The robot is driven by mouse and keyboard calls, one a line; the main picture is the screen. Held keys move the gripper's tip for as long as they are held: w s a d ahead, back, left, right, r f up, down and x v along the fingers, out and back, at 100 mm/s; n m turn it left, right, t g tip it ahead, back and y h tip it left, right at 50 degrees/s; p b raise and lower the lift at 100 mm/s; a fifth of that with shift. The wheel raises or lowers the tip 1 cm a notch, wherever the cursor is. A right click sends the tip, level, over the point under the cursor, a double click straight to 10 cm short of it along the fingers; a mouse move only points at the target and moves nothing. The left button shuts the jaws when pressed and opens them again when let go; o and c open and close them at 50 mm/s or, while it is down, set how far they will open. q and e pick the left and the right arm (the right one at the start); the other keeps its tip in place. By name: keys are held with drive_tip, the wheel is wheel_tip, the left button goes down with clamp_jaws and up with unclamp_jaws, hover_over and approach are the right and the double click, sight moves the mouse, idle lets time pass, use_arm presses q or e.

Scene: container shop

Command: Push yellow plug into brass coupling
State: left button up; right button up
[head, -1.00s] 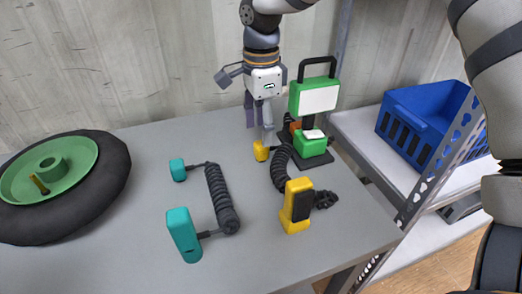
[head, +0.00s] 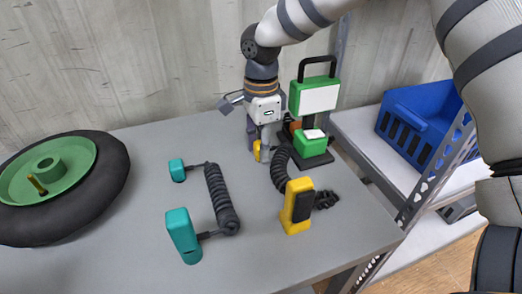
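My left gripper is not in view.
The green stand (head: 316,96) with a black handle is close right of my gripper. A yellow handset (head: 298,207) and black coiled cord (head: 288,175) lie nearby. Teal blocks (head: 183,234) on a coiled cord lie left of them. A blue crate (head: 412,125) sits on the right shelf.

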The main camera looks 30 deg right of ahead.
drive_tip(key=shift+r, duration=0.55)
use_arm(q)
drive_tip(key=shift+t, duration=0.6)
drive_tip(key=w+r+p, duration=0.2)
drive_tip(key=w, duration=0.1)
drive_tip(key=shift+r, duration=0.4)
use_arm(e)
drive_tip(key=s+a+r, duration=0.8)
drive_tip(key=s+r, duration=0.3)
drive_tip(key=r, duration=0.1)
drive_tip(key=shift+a, duration=0.35)
